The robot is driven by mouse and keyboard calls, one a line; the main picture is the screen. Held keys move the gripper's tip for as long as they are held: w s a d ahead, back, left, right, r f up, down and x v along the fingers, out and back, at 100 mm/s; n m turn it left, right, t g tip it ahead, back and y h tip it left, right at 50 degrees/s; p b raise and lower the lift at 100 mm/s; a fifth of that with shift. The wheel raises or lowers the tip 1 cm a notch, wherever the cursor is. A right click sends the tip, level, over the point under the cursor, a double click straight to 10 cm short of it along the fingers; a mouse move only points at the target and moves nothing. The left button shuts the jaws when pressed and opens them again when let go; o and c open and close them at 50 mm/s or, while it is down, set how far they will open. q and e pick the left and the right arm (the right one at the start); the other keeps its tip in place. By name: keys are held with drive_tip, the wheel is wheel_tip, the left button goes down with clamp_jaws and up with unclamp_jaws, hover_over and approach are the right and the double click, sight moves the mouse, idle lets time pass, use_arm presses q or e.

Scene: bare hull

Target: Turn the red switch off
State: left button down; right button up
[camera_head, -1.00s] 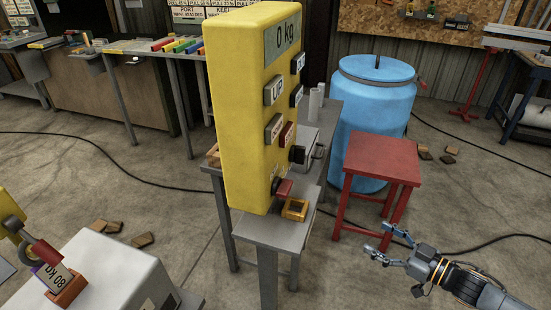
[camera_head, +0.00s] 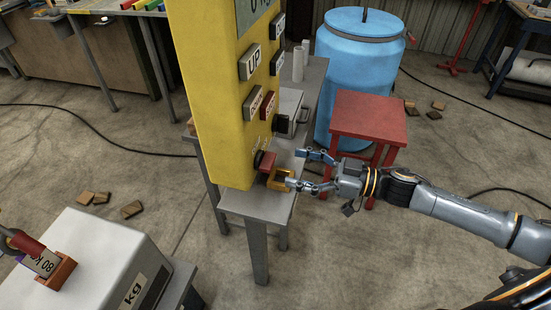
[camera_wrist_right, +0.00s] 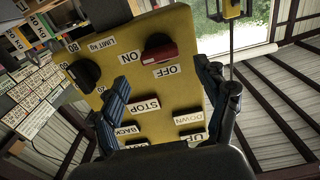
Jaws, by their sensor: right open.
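The red switch (camera_head: 265,160) sticks out low on the front of the tall yellow control box (camera_head: 205,90). In the right wrist view the red switch (camera_wrist_right: 160,50) sits beside ON and OFF labels, beyond the fingers. I cannot tell which label it points to. My right gripper (camera_head: 303,170) is open, just right of the switch and apart from it. Its two fingers (camera_wrist_right: 168,95) stand wide on both sides in the wrist view, with no object between them. My left gripper is not in view.
A red stool (camera_head: 369,118) and blue barrel (camera_head: 358,50) stand behind my right arm. A white scale box (camera_head: 90,265) is at lower left. Several buttons share the panel.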

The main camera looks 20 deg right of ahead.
sight(274, 162)
drive_tip(key=p+x, duration=0.1)
drive_tip(key=x, duration=0.4)
drive_tip(key=shift+w+a, duration=0.2)
drive_tip(key=shift+a, duration=0.1)
drive_tip(key=c, duration=1.2)
